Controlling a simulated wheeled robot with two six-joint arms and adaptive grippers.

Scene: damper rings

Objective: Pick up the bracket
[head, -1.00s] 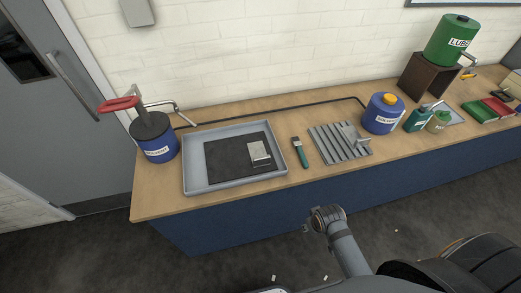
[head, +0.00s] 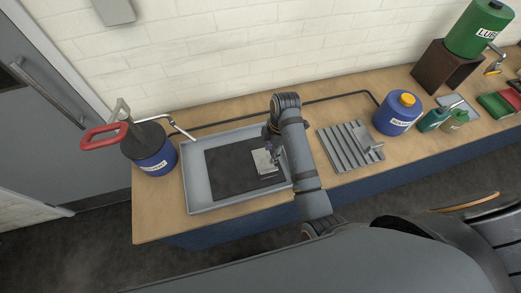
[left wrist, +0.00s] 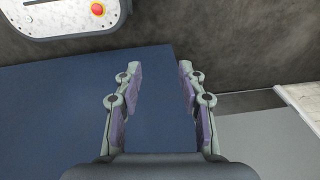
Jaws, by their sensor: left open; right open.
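A pale metal bracket (head: 262,162) lies on the black mat (head: 225,168) in the grey tray (head: 200,206), right of the tray's middle. My right gripper (head: 272,155) is over the bracket's right part and hides some of it. Its fingers are small here, open, and I cannot tell whether they touch the bracket. My left gripper (left wrist: 158,88) is open and empty in the left wrist view, away from the tray. It is not seen in the head view.
A blue solvent can with a red handle (head: 155,160) stands left of the tray. Right of my arm are a ribbed plate (head: 338,148) with a small metal piece (head: 368,143) on it, a blue jug (head: 397,115) and small bottles. The wall runs behind the bench.

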